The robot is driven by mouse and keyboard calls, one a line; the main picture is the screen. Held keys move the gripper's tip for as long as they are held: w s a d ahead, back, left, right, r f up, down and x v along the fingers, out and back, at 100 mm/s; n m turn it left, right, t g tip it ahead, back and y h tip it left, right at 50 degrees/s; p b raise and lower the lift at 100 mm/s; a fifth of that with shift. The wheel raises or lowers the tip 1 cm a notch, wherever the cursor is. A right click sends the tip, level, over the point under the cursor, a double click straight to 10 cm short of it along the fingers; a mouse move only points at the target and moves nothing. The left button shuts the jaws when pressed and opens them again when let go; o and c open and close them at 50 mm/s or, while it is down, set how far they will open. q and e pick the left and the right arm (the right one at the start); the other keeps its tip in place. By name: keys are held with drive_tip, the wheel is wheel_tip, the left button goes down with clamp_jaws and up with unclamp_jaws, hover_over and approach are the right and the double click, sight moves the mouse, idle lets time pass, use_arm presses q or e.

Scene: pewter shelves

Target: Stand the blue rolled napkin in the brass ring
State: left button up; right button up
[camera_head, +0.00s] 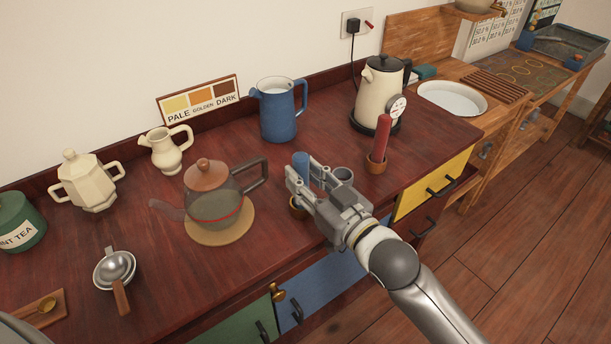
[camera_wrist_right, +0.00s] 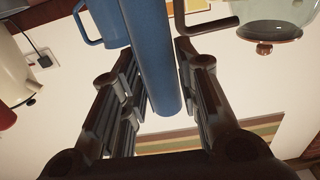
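The blue rolled napkin (camera_head: 300,165) is upright between the fingers of my right gripper (camera_head: 303,169). In the right wrist view the gripper (camera_wrist_right: 155,48) has its fingers closed in on both sides of the napkin (camera_wrist_right: 155,70), whose upper end shows. The brass ring (camera_head: 296,209) is on the counter just below the napkin, partly covered by a gripper finger. The napkin's lower end is hidden, so I cannot tell whether it is inside the ring or above it. My left gripper is out of view.
A red rolled napkin (camera_head: 383,136) stands in another ring (camera_head: 376,164) to the right. A glass teapot (camera_head: 215,208) on a round mat stands left, a blue jug (camera_head: 277,117) behind, and a cream kettle (camera_head: 377,92) back right.

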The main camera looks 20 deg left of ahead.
drive_tip(key=o, duration=0.3)
drive_tip(key=shift+o, duration=0.2)
drive_tip(key=shift+d, duration=0.15)
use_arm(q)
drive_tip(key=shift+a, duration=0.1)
use_arm(e)
drive_tip(key=v, duration=1.1)
drive_tip(key=shift+s+d, duration=0.25)
drive_tip(key=shift+s, duration=0.1)
